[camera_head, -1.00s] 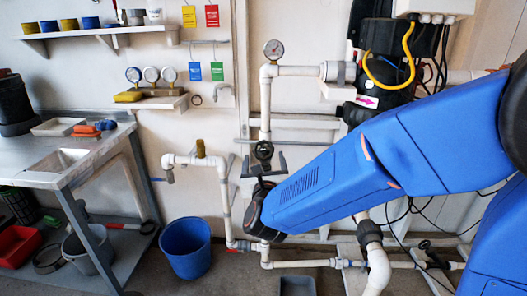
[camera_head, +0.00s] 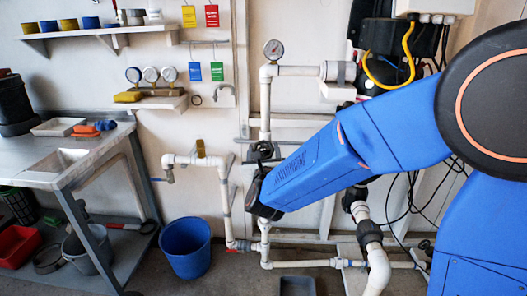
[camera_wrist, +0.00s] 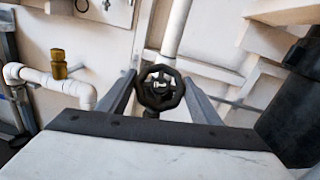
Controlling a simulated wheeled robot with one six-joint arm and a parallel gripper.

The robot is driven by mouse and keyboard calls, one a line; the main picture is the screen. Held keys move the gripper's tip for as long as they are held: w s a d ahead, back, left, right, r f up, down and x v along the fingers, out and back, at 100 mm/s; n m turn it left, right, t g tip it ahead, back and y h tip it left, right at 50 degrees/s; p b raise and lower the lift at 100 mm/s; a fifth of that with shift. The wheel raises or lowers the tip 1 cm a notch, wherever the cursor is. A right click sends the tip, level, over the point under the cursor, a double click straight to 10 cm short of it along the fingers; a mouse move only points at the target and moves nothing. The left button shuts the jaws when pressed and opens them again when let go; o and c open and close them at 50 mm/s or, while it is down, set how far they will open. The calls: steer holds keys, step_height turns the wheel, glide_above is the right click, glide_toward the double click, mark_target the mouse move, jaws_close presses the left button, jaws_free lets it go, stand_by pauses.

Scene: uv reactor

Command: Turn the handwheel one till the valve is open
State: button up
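The handwheel (camera_wrist: 161,88) is a small black spoked wheel on the white vertical pipe, near the centre of the wrist view. In the head view the dark handwheel (camera_head: 262,151) shows below the pressure gauge pipe, just beyond my gripper (camera_head: 263,161). In the wrist view my gripper (camera_wrist: 159,79) is open, with one grey finger on each side of the wheel. A narrow gap shows between each finger and the rim, so neither finger visibly touches it. The valve body behind the wheel is mostly hidden.
A white pipe with a brass fitting (camera_wrist: 59,64) runs at the left in the wrist view. A dark cylinder (camera_wrist: 292,118) stands close at the right. In the head view, a blue bucket (camera_head: 186,248) and metal workbench (camera_head: 50,178) stand at the left.

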steer(key=shift+n+y, duration=0.3)
steer(key=shift+n, duration=0.2)
steer(key=n+g+y, duration=0.1)
steer(key=n+y, duration=0.1)
steer(key=n, duration=0.1)
steer(key=n+g+y, duration=0.1)
steer(key=n+y, duration=0.1)
steer(key=shift+d+n, duration=0.1)
steer(key=shift+n, duration=0.3)
steer(key=shift+n+g+y, duration=0.85)
steer(key=shift+n+g, duration=0.1)
steer(key=shift+n, duration=0.7)
steer(key=shift+n+g+y, duration=0.85)
steer(key=shift+n+g, duration=0.1)
steer(key=shift+n, duration=0.7)
steer(key=shift+n+g, duration=0.4)
steer(key=shift+n, duration=0.1)
steer(key=o, duration=1)
